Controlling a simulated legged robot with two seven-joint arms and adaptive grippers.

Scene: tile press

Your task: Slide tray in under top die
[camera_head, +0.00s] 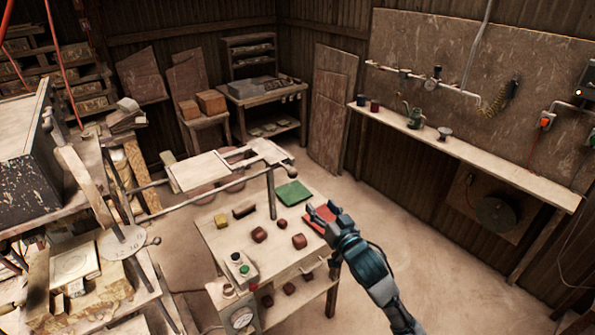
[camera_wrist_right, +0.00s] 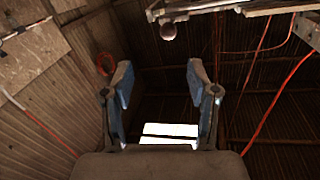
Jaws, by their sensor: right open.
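The tray (camera_head: 198,171) looks like a pale flat plate on two rails that run out from the press, right of the press body. A narrower pale plate (camera_head: 268,152) and a bar with a round knob lie at its right end. The press (camera_head: 25,150) stands at the left edge with a dark, worn block; I cannot clearly make out the top die. My right gripper (camera_head: 322,212) is over the right edge of the small table, apart from the tray. In the wrist view its fingers (camera_wrist_right: 164,90) are open and empty, and a round knob (camera_wrist_right: 168,32) shows beyond them. My left gripper is out of view.
The small table (camera_head: 225,240) holds a green square (camera_head: 293,193), dark red blocks (camera_head: 259,235), a yellow block (camera_head: 220,221) and a button box (camera_head: 239,267). A post rises beside the rails. A wall shelf (camera_head: 470,152) runs along the right; floor between is clear.

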